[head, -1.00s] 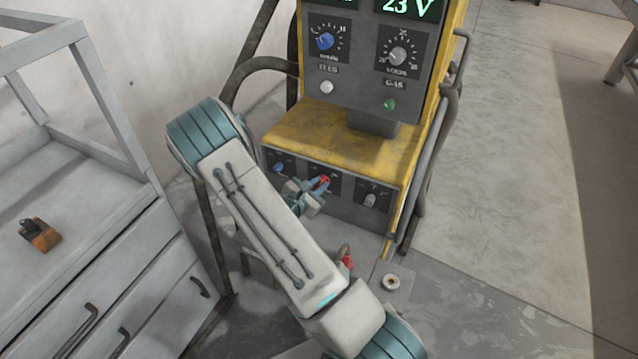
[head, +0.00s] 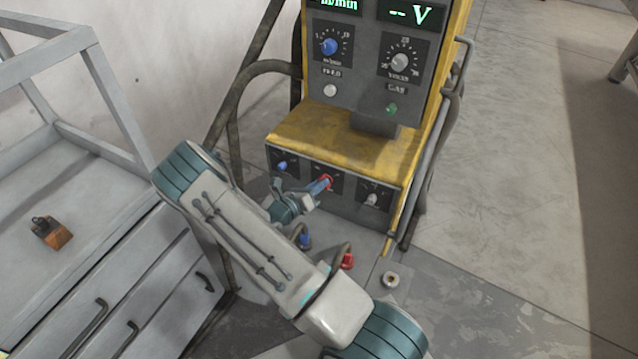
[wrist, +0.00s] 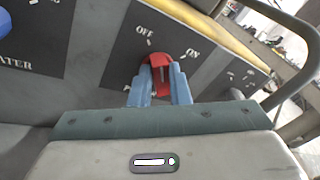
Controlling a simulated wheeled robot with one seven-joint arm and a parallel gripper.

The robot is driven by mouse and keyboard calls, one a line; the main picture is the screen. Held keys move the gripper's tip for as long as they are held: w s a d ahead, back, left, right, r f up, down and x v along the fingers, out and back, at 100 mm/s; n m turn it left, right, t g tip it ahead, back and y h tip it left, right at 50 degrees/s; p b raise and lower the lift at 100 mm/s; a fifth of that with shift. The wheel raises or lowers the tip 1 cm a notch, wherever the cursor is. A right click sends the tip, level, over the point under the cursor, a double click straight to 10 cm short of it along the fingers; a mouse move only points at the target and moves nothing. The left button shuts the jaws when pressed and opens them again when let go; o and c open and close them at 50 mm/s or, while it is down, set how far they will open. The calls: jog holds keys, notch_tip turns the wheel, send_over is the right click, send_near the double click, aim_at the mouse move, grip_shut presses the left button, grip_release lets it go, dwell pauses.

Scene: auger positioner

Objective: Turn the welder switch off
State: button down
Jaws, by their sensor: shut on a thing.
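The welder switch is a red knob (head: 328,180) in the middle of the machine's low front panel. It also shows in the wrist view (wrist: 158,59), below the OFF label (wrist: 145,32) and left of the ON label (wrist: 193,53). My gripper (head: 321,186) is shut on the red knob, with one blue finger on each side of it in the wrist view (wrist: 161,72). The fingers hide part of the knob, and its exact pointing is hard to read. The volt display (head: 411,14) above shows dashes and V.
A blue knob (head: 282,165) and a grey knob (head: 371,199) flank the switch. A yellow ledge (head: 330,138) juts above the panel. A bent pipe rail (head: 250,75) stands left. A grey drawer cabinet (head: 140,265) is at the left; the floor at the right is clear.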

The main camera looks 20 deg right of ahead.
jog(key=shift+a+f+n, duration=0.1)
jog(key=shift+n, duration=0.7)
jog(key=c, duration=1.4)
grip_release()
jog(key=shift+o, duration=0.2)
jog(key=v, duration=1.3)
jog(key=shift+a+f, duration=0.3)
jog(key=shift+a, duration=0.1)
jog(key=shift+s, duration=0.1)
